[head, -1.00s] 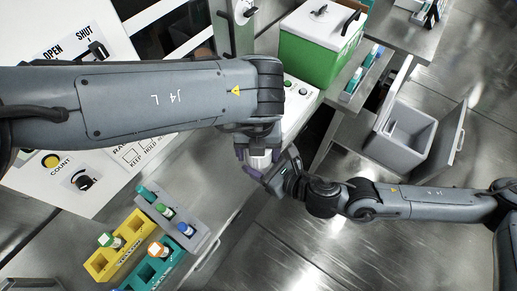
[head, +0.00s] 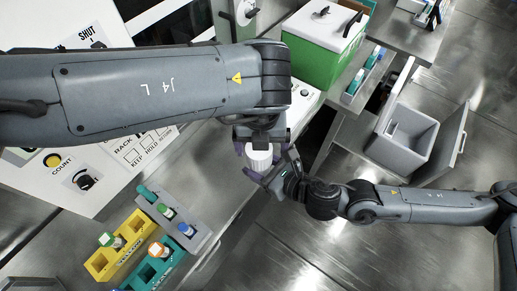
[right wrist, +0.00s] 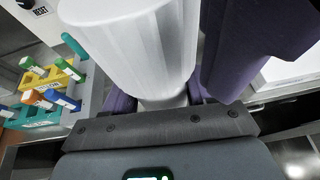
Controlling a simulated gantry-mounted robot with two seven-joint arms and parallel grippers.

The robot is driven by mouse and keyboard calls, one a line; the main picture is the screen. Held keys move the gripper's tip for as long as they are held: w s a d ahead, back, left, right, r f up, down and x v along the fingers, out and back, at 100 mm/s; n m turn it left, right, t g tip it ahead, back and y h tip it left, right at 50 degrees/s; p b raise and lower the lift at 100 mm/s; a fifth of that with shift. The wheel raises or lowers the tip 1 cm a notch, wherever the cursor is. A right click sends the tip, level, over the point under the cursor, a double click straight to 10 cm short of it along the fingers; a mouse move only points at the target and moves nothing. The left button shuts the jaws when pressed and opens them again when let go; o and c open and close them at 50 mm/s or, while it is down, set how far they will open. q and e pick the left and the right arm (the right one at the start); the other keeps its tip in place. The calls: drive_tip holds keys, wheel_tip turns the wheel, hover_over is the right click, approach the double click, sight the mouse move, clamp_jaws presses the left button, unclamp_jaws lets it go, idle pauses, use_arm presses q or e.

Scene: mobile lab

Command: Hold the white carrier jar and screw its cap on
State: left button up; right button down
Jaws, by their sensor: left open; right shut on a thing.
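The white ribbed cap (head: 259,158) shows below my left wrist in the head view and looms large in the right wrist view (right wrist: 140,42). A narrower white part of the carrier jar (right wrist: 165,101) shows directly under it; whether the cap is seated cannot be told. My right gripper (head: 268,174) is shut on the jar, its dark purple fingers on either side in the right wrist view (right wrist: 160,104). My left gripper (head: 262,141) is open above, its fingers to either side of the cap. One of its purple fingers stands right of the cap in the right wrist view.
A yellow rack (head: 101,265), a teal rack (head: 146,273) and a grey rack (head: 196,236) with capped tubes stand on the bench at lower left. A green box with a white lid (head: 309,62) stands behind. A grey open bin (head: 405,137) is at right.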

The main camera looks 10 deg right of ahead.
use_arm(q)
drive_tip(key=shift+a+r, duration=0.2)
drive_tip(key=shift+r, duration=0.7)
drive_tip(key=shift+o, duration=0.8)
drive_tip(key=shift+w, duration=0.1)
drive_tip(key=shift+a, duration=0.1)
wheel_tip(320, 180, up, 12)
drive_tip(key=shift+f, duration=0.1)
